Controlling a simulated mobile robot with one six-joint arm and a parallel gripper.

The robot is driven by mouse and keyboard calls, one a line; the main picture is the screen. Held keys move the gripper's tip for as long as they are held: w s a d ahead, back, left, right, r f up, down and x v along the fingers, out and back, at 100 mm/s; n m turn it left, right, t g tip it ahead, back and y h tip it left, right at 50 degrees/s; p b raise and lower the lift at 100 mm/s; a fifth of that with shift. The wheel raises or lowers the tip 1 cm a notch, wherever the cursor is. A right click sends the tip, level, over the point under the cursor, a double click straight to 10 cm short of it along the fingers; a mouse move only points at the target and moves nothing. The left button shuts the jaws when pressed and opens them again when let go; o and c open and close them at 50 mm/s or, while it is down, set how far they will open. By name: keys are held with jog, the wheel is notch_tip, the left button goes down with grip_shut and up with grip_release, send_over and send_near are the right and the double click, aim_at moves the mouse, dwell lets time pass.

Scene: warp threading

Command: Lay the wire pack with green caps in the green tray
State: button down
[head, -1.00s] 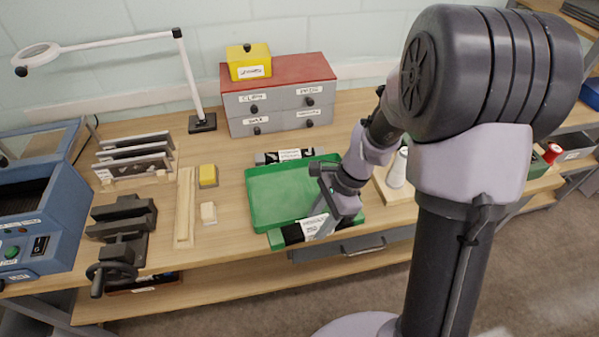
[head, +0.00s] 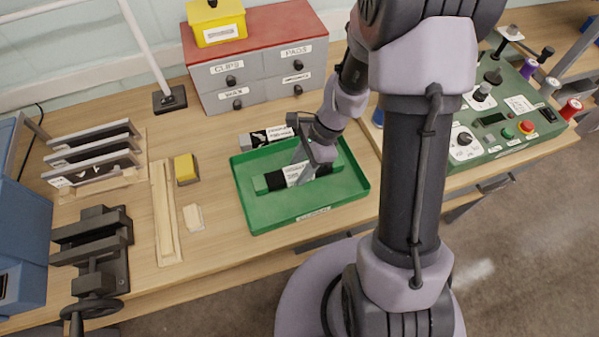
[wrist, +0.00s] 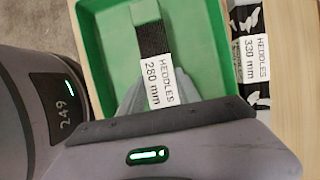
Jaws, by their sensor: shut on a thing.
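The wire pack with green caps (head: 275,181) is a dark bundle with a white label. In the wrist view the pack (wrist: 152,38) reads "HEDDLES 280 mm", with a pale green cap at its far end. My gripper (head: 303,174) is shut on it near the label; grey fingers (wrist: 133,98) show beside it in the wrist view. The pack is over the floor of the green tray (head: 262,217), inside its rim in the head view; whether it touches the floor I cannot tell. The pack's near end is hidden by my gripper.
Another pack (head: 257,139), marked "HEDDLES 330 mm" in the wrist view (wrist: 252,20), lies just behind the tray. A drawer cabinet (head: 262,78) stands at the back. A yellow block (head: 186,168) and a vise (head: 95,250) are left. A control panel (head: 500,120) is right.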

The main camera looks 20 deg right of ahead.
jog(key=shift+f, duration=0.85)
jog(key=shift+f+b, duration=0.2)
jog(key=shift+b, duration=0.1)
jog(key=c, duration=0.9)
grip_release()
jog(key=shift+o, duration=0.2)
jog(key=shift+r, duration=0.15)
